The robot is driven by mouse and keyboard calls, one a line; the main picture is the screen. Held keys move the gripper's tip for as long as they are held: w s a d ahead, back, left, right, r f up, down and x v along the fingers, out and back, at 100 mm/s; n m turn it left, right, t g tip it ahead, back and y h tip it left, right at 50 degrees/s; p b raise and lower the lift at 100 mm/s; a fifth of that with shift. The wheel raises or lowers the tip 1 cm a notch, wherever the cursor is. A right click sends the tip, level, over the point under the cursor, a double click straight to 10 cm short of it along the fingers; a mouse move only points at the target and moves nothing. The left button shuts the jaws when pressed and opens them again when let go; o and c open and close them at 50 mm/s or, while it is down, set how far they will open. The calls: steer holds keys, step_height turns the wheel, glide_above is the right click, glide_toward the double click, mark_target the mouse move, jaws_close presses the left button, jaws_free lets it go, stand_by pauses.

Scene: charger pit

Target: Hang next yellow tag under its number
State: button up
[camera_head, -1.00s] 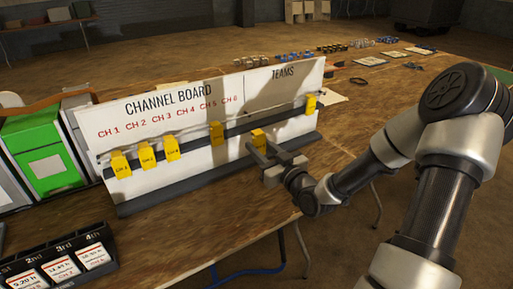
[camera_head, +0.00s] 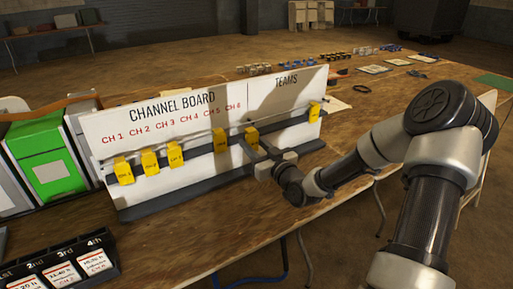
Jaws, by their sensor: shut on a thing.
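The white channel board (camera_head: 150,195) stands on the table with red labels CH 1 to CH 6 and a TEAMS part at the right. Three yellow tags hang on its dark rail at the left: the first (camera_head: 123,171), second (camera_head: 149,162) and third (camera_head: 175,156). Another yellow tag (camera_head: 221,140) hangs further right, and one more (camera_head: 315,112) at the far right end. My gripper (camera_head: 256,150) is shut on a yellow tag (camera_head: 252,136) in front of the board, just right of the tag at the middle. The fingers partly hide the held tag.
A green-fronted box (camera_head: 52,170) stands left of the board. A black rack (camera_head: 65,262) with cards marked 2nd, 3rd and 4th is at the front left. Small parts and sheets lie along the far table. The wooden table (camera_head: 200,225) is clear in front of the board.

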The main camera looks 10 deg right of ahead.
steer(key=shift+f+b+x, duration=0.25)
steer(key=shift+x, duration=1.05)
steer(key=shift+f+b+x, duration=0.2)
steer(key=shift+b+x, duration=0.05)
steer(key=shift+x, duration=1.05)
steer(key=shift+f+b+x, duration=0.25)
steer(key=shift+x, duration=1.05)
steer(key=o, duration=1)
steer(key=shift+o, duration=0.2)
